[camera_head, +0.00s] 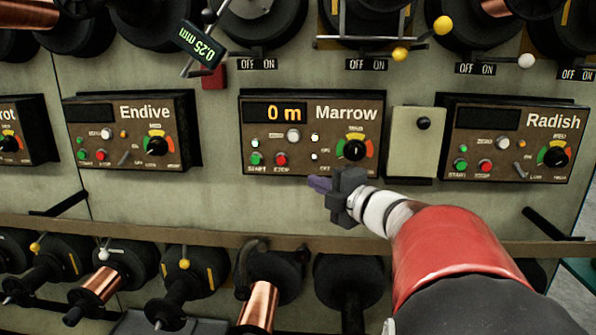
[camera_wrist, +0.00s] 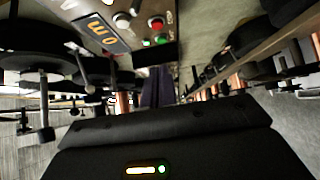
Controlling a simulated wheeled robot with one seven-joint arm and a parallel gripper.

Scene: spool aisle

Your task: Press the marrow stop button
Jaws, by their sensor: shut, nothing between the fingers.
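The Marrow panel (camera_head: 312,133) is a brown box in the middle of the head view, its display (camera_head: 275,113) reading "0 m". Its red stop button (camera_head: 281,159) is at the lower left, just right of the green start button (camera_head: 256,159). My gripper (camera_head: 320,184) is shut and empty, its dark purple fingers below and right of the red button, apart from it in the picture. In the wrist view the panel is turned, with the red button (camera_wrist: 156,22) and green button (camera_wrist: 160,38) beyond the shut fingers (camera_wrist: 157,86).
The Endive panel (camera_head: 131,131) stands to the left and the Radish panel (camera_head: 513,141) to the right. A pale box with a black knob (camera_head: 423,123) sits beside Marrow. A rail (camera_head: 200,236) and spools (camera_head: 260,290) run below; more spools hang above.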

